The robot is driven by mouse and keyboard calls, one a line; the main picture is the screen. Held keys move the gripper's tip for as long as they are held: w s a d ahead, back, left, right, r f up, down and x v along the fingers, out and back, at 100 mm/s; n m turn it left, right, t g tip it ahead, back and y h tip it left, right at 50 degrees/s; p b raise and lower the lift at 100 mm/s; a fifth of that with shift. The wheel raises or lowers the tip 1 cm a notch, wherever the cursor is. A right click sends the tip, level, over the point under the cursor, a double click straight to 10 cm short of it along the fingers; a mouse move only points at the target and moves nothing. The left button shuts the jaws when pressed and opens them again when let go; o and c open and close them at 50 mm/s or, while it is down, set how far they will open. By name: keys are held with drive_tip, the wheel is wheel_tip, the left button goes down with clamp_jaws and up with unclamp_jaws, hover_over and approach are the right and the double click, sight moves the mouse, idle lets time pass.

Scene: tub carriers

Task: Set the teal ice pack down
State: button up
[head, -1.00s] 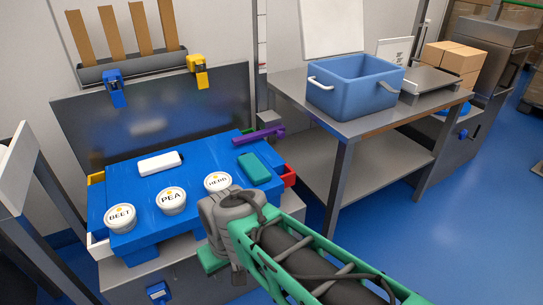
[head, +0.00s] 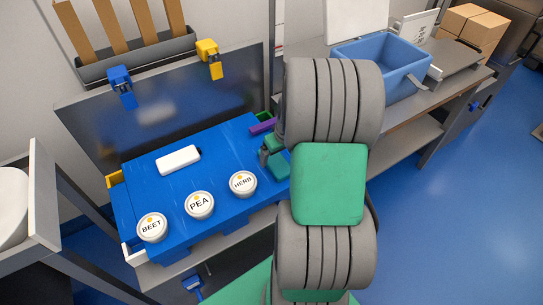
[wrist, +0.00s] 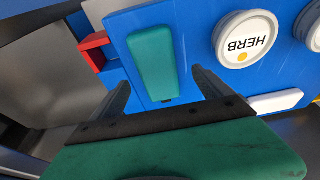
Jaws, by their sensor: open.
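The teal ice pack (head: 279,168) lies flat at the right end of the blue carrier top (head: 222,150), partly hidden by my arm. In the wrist view the ice pack (wrist: 153,62) shows almost whole, lying on the blue surface. My gripper (wrist: 160,80) is open, with one finger to each side of the pack's near end. Blue shows between the pack and both fingers, so they look apart from it. I cannot tell how far above the surface the fingertips are.
Three white-lidded tubs, BEET (head: 152,227), PEA (head: 200,205) and HERB (head: 243,184), stand along the carrier's front. A white block (head: 179,160) and a purple bar (head: 263,126) are behind. A blue bin (head: 375,65) stands on the right-hand table.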

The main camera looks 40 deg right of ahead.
sight(276, 160)
drive_tip(key=x, duration=0.2)
drive_tip(key=b+x, duration=0.1)
drive_tip(key=x, duration=0.1)
drive_tip(key=shift+w+d+f, duration=0.15)
drive_tip(key=shift+d+f, duration=0.05)
drive_tip(key=shift+f, duration=0.15)
drive_tip(key=shift+w+f, duration=0.15)
drive_tip(key=shift+f, duration=0.1)
drive_tip(key=shift+c, duration=0.3)
